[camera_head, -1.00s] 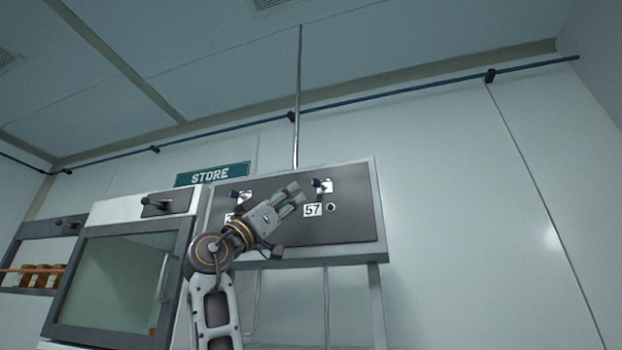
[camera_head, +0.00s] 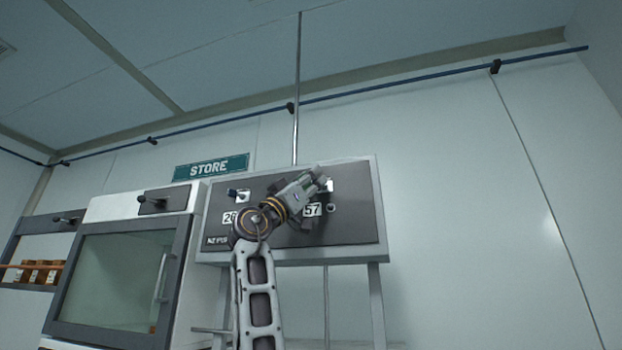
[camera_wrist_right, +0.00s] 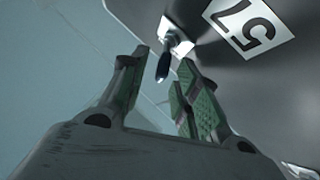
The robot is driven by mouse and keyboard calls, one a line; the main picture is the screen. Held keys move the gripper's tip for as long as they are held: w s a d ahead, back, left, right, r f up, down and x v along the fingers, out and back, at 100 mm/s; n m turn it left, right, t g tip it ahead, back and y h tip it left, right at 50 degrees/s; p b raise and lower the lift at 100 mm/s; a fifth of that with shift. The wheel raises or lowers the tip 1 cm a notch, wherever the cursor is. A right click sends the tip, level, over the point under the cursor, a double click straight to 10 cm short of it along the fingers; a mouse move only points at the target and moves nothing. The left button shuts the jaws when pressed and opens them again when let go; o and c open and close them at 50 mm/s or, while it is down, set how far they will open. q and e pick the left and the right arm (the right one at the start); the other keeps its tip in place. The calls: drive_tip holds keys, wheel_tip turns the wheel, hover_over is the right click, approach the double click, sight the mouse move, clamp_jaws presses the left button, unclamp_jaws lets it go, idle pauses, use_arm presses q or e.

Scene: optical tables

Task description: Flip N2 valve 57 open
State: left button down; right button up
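The valve 57 has a dark lever handle (camera_wrist_right: 164,66) on a pale mount (camera_wrist_right: 178,44) in the right wrist view. In the head view its white plate (camera_head: 329,185) shows, while the lever is mostly hidden behind my right gripper. The 57 label (camera_wrist_right: 248,27) is beside the valve; it also shows in the head view (camera_head: 312,209). My right gripper (camera_wrist_right: 160,75) is open, with the lever in the gap between its green-padded fingertips. I cannot tell whether a finger touches it. My left gripper is not in view.
The grey valve panel (camera_head: 360,228) carries a second valve (camera_head: 238,194) with a partly covered label to the left. A STORE sign (camera_head: 211,167) hangs above. A glass-fronted cabinet (camera_head: 115,285) stands left of the panel. The wall to the right is clear.

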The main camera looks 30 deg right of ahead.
idle(0.3)
clamp_jaws()
drive_tip(key=shift+s+n+t+y+b, duration=0.15)
drive_tip(key=shift+n+t+b, duration=0.15)
drive_tip(key=shift+t, duration=0.4)
drive_tip(key=shift+s+n+t+y+b, duration=0.2)
drive_tip(key=shift+n+t, duration=0.1)
drive_tip(key=shift+t, duration=0.4)
drive_tip(key=shift+s+d+n+t+y+b, duration=0.1)
drive_tip(key=shift+n+t+y+b, duration=0.25)
drive_tip(key=shift+t, duration=0.55)
drive_tip(key=shift+s+d+n+t+y+b, duration=0.45)
drive_tip(key=shift+n+t+y+b, duration=0.55)
drive_tip(key=shift+n+t+y, duration=1.15)
drive_tip(key=shift+s+d+n+t+y+b, duration=0.45)
drive_tip(key=shift+n+t+y+b, duration=0.65)
drive_tip(key=shift+t+y, duration=2.05)
drive_tip(key=shift+s+d+n+t+y+b, duration=0.45)
drive_tip(key=shift+n+t+y+b, duration=0.45)
drive_tip(key=shift+n+t+y, duration=1.25)
drive_tip(key=shift+m+t+y, duration=0.25)
drive_tip(key=shift+t+y, duration=0.5)
